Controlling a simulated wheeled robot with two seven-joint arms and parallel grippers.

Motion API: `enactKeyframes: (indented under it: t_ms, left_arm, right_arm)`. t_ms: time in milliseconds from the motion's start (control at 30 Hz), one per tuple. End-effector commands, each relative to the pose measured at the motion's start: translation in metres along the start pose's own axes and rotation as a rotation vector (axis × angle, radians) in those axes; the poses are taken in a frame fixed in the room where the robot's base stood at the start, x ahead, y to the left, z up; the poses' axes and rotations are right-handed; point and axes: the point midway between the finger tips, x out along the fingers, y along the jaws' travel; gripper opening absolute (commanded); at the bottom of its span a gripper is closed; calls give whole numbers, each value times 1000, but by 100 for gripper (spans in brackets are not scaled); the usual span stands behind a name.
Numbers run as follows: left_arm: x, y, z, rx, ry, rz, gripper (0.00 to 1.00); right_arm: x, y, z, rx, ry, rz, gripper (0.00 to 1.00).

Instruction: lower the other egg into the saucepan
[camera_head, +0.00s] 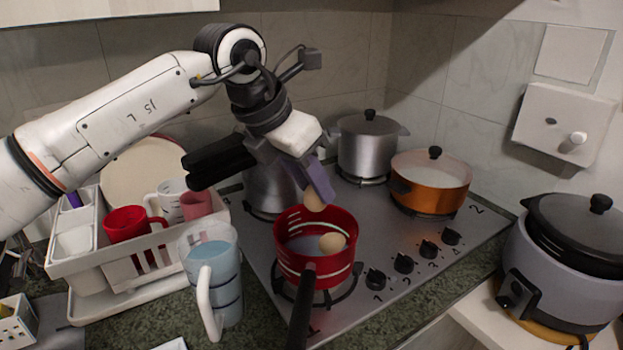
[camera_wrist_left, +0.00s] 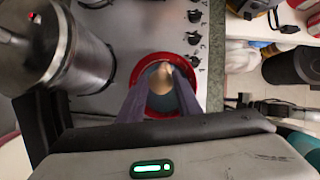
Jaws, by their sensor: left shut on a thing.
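The red saucepan (camera_head: 315,265) stands on the front left burner of the hob, with its dark handle toward me. One brown egg (camera_head: 332,242) lies inside it, in what looks like water. My left gripper (camera_head: 318,192) points down over the pan and is shut on the other egg (camera_head: 313,202), which hangs at the pan's far rim height or slightly above. In the left wrist view, the purple fingers (camera_wrist_left: 161,92) flank an egg (camera_wrist_left: 160,77), with the red pan rim (camera_wrist_left: 139,70) around it below. The two eggs cannot be told apart clearly there. My right gripper is not in view.
A measuring jug (camera_head: 213,280) of bluish liquid stands close left of the pan. A white dish rack (camera_head: 100,270) with cups is farther left. A steel pot (camera_head: 368,145) and an orange pot (camera_head: 430,182) stand behind. A rice cooker (camera_head: 565,265) is at right.

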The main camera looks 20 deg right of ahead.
Motion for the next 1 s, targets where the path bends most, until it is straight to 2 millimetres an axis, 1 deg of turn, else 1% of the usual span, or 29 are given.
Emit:
enactKeyframes:
  t_ms: [100, 1000]
  left_arm:
    - [7, 0, -4, 0, 0, 0, 9]
    - [46, 0, -26, 1, 0, 1, 9]
  right_arm:
    - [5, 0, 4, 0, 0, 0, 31]
    - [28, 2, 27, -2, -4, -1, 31]
